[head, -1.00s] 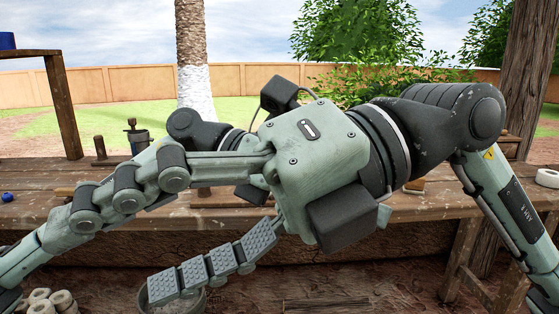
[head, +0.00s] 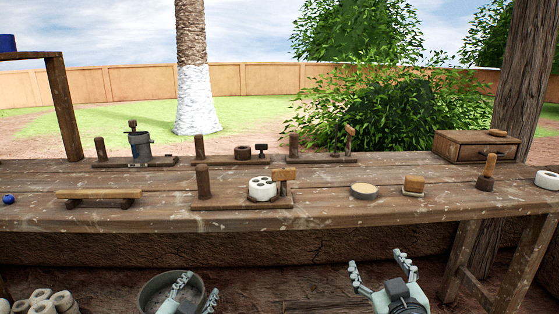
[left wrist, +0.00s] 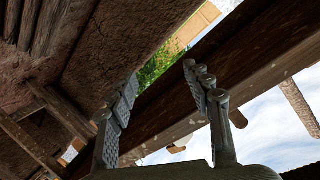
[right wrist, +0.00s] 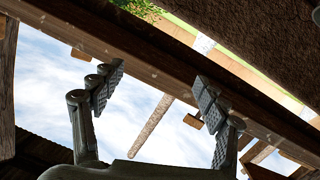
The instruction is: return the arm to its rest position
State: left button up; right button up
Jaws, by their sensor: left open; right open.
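My left gripper (head: 193,293) is at the bottom of the head view, in front of the bench and below its top, partly cut off by the frame. Its two fingers stand apart with nothing between them, as the left wrist view (left wrist: 160,80) also shows. My right gripper (head: 379,268) is at the bottom, right of centre, fingers pointing up and spread. It is empty in the right wrist view (right wrist: 158,78) too. Both grippers are clear of the things on the bench. The rest of both arms is out of the head view.
The wooden bench (head: 330,209) runs across the view, carrying a white round piece with holes (head: 262,188), a wooden box (head: 475,147) and stamps. A grey bucket (head: 155,290) is beside or behind my left gripper. White rolls (head: 45,303) lie at the lower left.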

jog(key=s+d+f+m+g+h, duration=0.1)
jog(key=s+d+f+g, duration=0.15)
jog(key=f, duration=0.35)
jog(key=s+d+f+g, duration=0.1)
jog(key=s+f+g, duration=0.15)
jog(key=f, duration=0.45)
pick_arm(q)
jog(key=s+a+f+n+g+y, duration=0.1)
jog(key=s+a+f+g, duration=0.3)
jog(key=s+f, duration=0.7)
jog(key=s+a+f+n+g+y, duration=0.1)
jog(key=s+a+f+n+g, duration=0.3)
jog(key=s+f+g, duration=0.3)
jog(key=s+f, duration=0.5)
jog(key=s, duration=0.5)
jog(key=shift+s+a+f+n+g, duration=0.25)
jog(key=shift+a+n+g, duration=0.05)
jog(key=shift+a+g, duration=0.1)
pick_arm(e)
jog(key=s+d+f+g, duration=0.1)
jog(key=s+f+g, duration=0.3)
jog(key=s+f, duration=0.5)
jog(key=s+d+f+g, duration=0.2)
jog(key=s+f+g, duration=0.2)
jog(key=s+f, duration=0.5)
jog(key=s, duration=0.5)
